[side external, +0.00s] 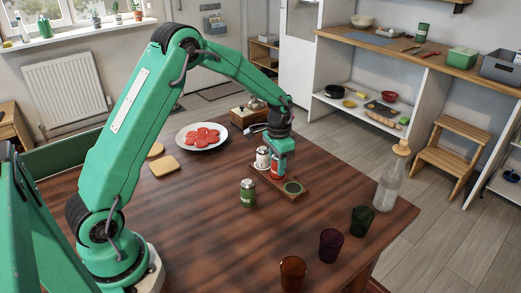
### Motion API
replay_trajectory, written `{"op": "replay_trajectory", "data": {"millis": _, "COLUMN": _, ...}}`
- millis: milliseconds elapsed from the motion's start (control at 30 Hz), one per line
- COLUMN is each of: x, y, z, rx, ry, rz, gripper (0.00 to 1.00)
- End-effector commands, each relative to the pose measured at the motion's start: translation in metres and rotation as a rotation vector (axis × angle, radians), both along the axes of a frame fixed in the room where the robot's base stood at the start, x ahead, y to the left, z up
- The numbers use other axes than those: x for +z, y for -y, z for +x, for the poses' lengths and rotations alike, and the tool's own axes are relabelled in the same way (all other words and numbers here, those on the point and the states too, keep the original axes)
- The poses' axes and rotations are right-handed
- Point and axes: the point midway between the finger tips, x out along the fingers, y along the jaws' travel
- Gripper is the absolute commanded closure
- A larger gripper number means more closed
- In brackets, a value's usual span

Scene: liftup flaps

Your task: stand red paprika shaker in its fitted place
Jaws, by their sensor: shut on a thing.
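The red paprika shaker (276,174) stands upright, low over or in the middle of a small wooden holder (301,194). I cannot tell whether it is fully seated. My gripper (279,160) points down and is shut on its upper part, hiding most of its top. A white shaker (262,158) stands close to its left, at the holder's far end. A round green-edged place (293,187) at the holder's near end is empty. A green shaker (247,193) stands on the table to the left of the holder.
A white plate (181,142) of red slices and pieces of bread (165,164) lie at the left. A wooden box (243,116) is behind. A corked glass bottle (390,180) and coloured glasses (331,245) stand at the right and front. The table's front middle is clear.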

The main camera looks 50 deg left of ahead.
Motion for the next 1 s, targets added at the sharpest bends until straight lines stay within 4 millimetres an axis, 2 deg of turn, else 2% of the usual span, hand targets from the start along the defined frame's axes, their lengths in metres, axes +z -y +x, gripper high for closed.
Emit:
{"op": "replay_trajectory", "data": {"millis": 133, "x": -0.013, "y": 0.0, "z": 0.0, "rx": 0.0, "ry": 0.0, "rz": 0.0, "gripper": 0.87}}
{"op": "replay_trajectory", "data": {"millis": 600, "x": -0.017, "y": 0.0, "z": 0.0, "rx": 0.0, "ry": 0.002, "rz": 0.001, "gripper": 0.87}}
{"op": "replay_trajectory", "data": {"millis": 633, "x": -0.017, "y": 0.0, "z": 0.0, "rx": 0.0, "ry": 0.002, "rz": 0.001, "gripper": 0.57}}
{"op": "replay_trajectory", "data": {"millis": 700, "x": -0.017, "y": 0.0, "z": 0.0, "rx": 0.0, "ry": 0.002, "rz": 0.001, "gripper": 0.44}}
{"op": "replay_trajectory", "data": {"millis": 1000, "x": -0.016, "y": 0.0, "z": 0.0, "rx": 0.0, "ry": 0.001, "rz": 0.001, "gripper": 0.41}}
